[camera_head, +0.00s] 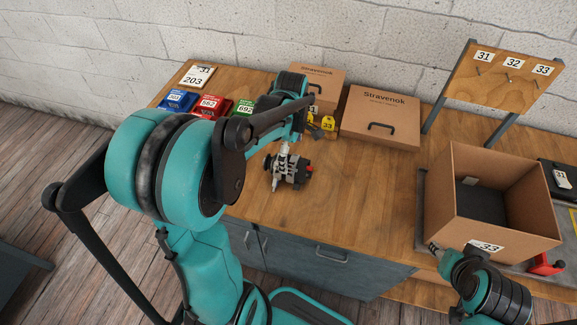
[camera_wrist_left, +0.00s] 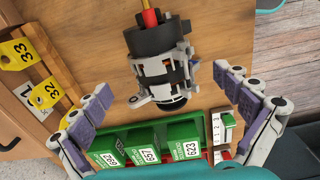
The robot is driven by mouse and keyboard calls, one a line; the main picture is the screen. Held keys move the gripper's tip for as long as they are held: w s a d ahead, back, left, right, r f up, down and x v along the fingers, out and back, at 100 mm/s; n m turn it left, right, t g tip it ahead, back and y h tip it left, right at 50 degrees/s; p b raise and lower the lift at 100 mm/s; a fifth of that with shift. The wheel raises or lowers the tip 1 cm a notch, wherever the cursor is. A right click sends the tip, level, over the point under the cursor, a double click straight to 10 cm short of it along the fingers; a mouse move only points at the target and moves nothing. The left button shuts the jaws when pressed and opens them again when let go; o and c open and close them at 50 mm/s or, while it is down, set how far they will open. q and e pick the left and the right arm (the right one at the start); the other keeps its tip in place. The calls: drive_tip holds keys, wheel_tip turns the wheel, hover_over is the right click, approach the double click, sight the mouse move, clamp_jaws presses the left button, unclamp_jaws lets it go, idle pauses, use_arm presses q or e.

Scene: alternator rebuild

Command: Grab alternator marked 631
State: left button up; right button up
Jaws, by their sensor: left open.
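A silver and black alternator (camera_head: 292,172) lies on the wooden bench; no number 631 is readable on it. In the left wrist view the alternator (camera_wrist_left: 163,68) shows its finned silver housing, a black end and a red and yellow part at the top. My left gripper (camera_head: 283,152) is just over the alternator in the head view. In the left wrist view my left gripper (camera_wrist_left: 163,82) is open, with a finger on each side of the alternator's lower end and nothing held. My right arm shows at the lower right, by the open carton; its finger state is unclear.
Blue, red and green boxes (camera_head: 212,106) stand at the back left; green ones (camera_wrist_left: 150,148) carry numbers. Yellow tags (camera_wrist_left: 45,92) lie nearby. Closed cartons (camera_head: 383,108) stand behind. An open carton (camera_head: 458,215) marked 33 is at the right.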

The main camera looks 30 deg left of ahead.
sight(289, 158)
use_arm(q)
drive_tip(key=f, duration=0.2)
drive_tip(key=f+b, duration=0.1)
drive_tip(key=shift+a+n, duration=0.25)
drive_tip(key=shift+n, duration=0.05)
wheel_tip(289, 158, down, 5)
drive_tip(key=shift+a+f+b, duration=0.1)
drive_tip(key=shift+f+b, duration=0.05)
drive_tip(key=shift+b, duration=1.1)
drive_tip(key=shift+s, duration=0.1)
drive_tip(key=shift+c, duration=0.3)
drive_tip(key=c, duration=1.8)
drive_tip(key=shift+r, duration=0.2)
drive_tip(key=shift+c, duration=0.2)
